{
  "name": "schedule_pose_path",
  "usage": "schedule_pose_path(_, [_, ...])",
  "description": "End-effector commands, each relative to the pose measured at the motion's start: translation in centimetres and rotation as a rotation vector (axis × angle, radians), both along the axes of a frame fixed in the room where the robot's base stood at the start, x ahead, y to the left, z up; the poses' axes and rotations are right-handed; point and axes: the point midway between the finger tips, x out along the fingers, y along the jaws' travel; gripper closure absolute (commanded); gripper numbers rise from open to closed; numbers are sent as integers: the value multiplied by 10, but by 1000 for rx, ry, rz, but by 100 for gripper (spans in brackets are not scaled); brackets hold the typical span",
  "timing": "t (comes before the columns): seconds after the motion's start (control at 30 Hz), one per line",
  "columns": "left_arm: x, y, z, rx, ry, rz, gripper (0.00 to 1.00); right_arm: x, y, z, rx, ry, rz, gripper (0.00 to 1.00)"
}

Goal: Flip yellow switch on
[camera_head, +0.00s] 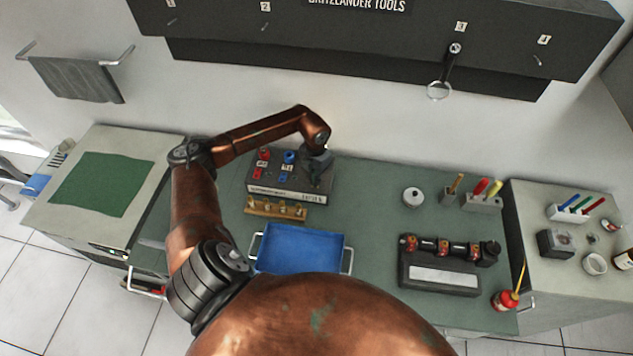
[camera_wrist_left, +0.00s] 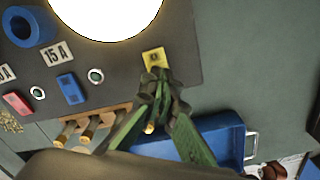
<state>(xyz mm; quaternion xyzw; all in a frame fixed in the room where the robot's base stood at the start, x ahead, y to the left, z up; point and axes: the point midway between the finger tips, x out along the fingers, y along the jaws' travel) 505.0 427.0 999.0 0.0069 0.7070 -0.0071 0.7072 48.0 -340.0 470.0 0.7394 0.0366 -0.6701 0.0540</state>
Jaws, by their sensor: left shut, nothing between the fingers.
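The yellow switch (camera_wrist_left: 154,57) is on the dark face of the switch box (camera_wrist_left: 185,45), at the right of a row with a blue switch (camera_wrist_left: 70,88) and a red switch (camera_wrist_left: 16,103). The box (camera_head: 290,197) stands at the back of the bench in the head view, where my gripper hides the yellow switch. My left gripper (camera_head: 318,178) is over the box's right end. In the left wrist view its fingers (camera_wrist_left: 157,82) are shut and empty, with tips at the lower edge of the yellow switch. I cannot tell whether they touch, or the switch's position. My right gripper is not in view.
A wooden holder with brass pieces (camera_head: 276,209) and a blue tray (camera_head: 300,247) lie in front of the box. A bright white disc (camera_wrist_left: 105,12) is close above the yellow switch in the wrist view.

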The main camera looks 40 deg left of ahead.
Motion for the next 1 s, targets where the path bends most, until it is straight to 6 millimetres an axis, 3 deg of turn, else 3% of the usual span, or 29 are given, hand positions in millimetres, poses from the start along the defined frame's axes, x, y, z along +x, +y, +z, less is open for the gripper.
schedule_pose_path(0.37, [0, 0, 0, 0, 1, -1, 100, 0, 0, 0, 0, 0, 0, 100])
schedule_pose_path(1.0, [0, 1, 49, 1, 0, 0, 100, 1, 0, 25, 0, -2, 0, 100])
